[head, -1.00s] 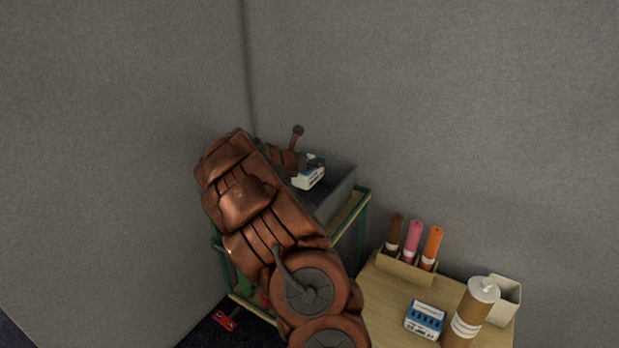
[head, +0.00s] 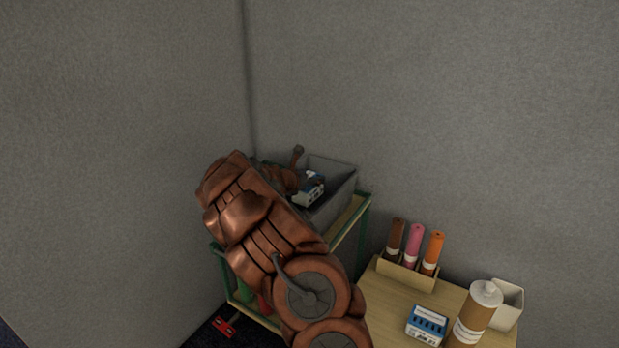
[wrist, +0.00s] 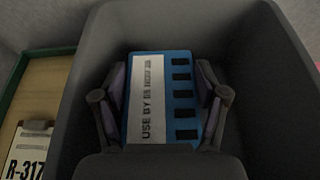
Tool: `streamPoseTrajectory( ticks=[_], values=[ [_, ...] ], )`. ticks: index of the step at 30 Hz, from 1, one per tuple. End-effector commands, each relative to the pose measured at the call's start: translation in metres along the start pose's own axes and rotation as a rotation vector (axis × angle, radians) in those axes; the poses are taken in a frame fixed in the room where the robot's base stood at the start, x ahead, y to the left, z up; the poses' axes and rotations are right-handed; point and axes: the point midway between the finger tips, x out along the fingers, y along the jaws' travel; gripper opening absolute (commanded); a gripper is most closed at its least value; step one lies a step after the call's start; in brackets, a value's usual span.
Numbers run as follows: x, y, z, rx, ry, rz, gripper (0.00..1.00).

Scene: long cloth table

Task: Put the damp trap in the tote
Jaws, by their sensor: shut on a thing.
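The damp trap (wrist: 160,95) is a blue and white box with dark slots and a "USE BY" label. My gripper (wrist: 160,88) is shut on it, one finger on each side. In the wrist view the grey tote (wrist: 262,85) surrounds the box on the picture, its walls rising on both sides. In the head view the held damp trap (head: 312,186) shows at the opening of the tote (head: 337,205), beside my gripper (head: 301,178). My arm hides the tote's near left part. I cannot tell whether the box touches the tote's floor.
The tote stands on a green-framed cart (head: 364,222) in the corner. A wooden table (head: 385,310) at right bears a similar blue and white box (head: 427,325), a rack of rolls (head: 405,272), a brown cartridge (head: 474,315) and a white bin (head: 510,303). A clipboard (wrist: 28,150) lies beside the tote.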

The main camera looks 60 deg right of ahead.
Motion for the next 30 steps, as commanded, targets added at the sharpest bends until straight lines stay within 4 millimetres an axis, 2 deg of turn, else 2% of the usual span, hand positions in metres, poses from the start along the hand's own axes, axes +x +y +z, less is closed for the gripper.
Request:
streamPoseTrajectory(
  ticks=[10,11,13,25,28,30],
  values=[
    [0.002,0.000,-0.005,0.000,-0.001,0.000,0.17],
    [0.002,0.000,-0.005,0.000,-0.001,0.000,0.75],
    [0.002,0.000,-0.005,0.000,-0.001,0.000,0.83],
    [0.000,0.000,-0.001,0.000,0.000,0.000,0.83],
    [-0.004,0.000,0.009,0.001,0.000,0.000,0.83],
    [-0.012,0.001,0.007,-0.002,-0.001,0.002,0.83]
  ],
)
